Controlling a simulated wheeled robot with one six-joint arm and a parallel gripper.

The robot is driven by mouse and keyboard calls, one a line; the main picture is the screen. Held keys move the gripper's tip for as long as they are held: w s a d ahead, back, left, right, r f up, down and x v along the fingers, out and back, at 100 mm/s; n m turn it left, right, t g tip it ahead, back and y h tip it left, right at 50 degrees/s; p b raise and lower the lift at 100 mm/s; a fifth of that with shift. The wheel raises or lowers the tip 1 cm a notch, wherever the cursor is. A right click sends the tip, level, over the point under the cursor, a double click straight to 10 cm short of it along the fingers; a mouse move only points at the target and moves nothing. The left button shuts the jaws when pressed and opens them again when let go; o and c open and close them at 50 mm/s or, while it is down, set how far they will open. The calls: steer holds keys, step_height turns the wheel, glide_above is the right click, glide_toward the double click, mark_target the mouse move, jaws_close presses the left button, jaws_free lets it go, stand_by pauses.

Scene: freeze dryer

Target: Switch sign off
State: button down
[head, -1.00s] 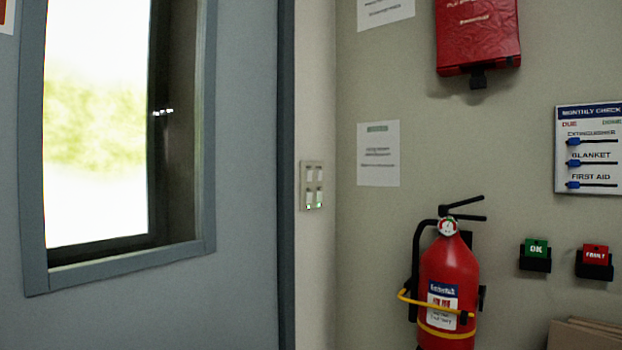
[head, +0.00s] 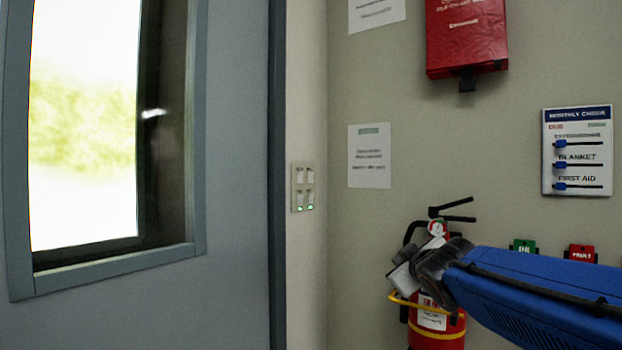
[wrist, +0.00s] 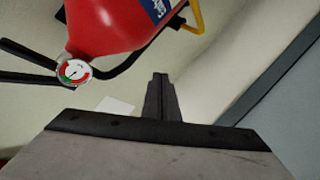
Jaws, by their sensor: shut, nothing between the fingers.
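A pale switch panel (head: 303,187) is on the narrow wall strip between the door frame and the corner in the head view. It has several small rockers, and two green lights glow along its bottom edge. Any labels on it are too small to read. My gripper (head: 402,278) is in front of the fire extinguisher, to the right of and lower than the panel in the picture. In the wrist view its dark fingers (wrist: 160,80) are together with nothing between them. The panel is not recognizable in the wrist view.
A red fire extinguisher (head: 436,320) hangs close behind my gripper; its gauge shows in the wrist view (wrist: 74,72). A grey door (head: 240,290) with a window is at left. A red blanket pouch (head: 466,38), a check board (head: 577,150) and OK and fault tags hang at right.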

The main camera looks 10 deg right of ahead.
mark_target(301, 175)
steer(key=w+a+r+n+y, duration=0.3)
steer(key=w+r+n+y, duration=0.3)
steer(key=r+n+y, duration=0.2)
steer(key=w+a+r+n+y, duration=0.3)
steer(key=w+r+n+y, duration=0.4)
steer(key=n, duration=0.6)
steer(key=shift+a+r+n+y, duration=0.35)
steer(key=shift+r+y, duration=0.25)
steer(key=shift+r, duration=0.8)
steer(key=x, duration=1.3)
steer(key=shift+w+a, duration=0.4)
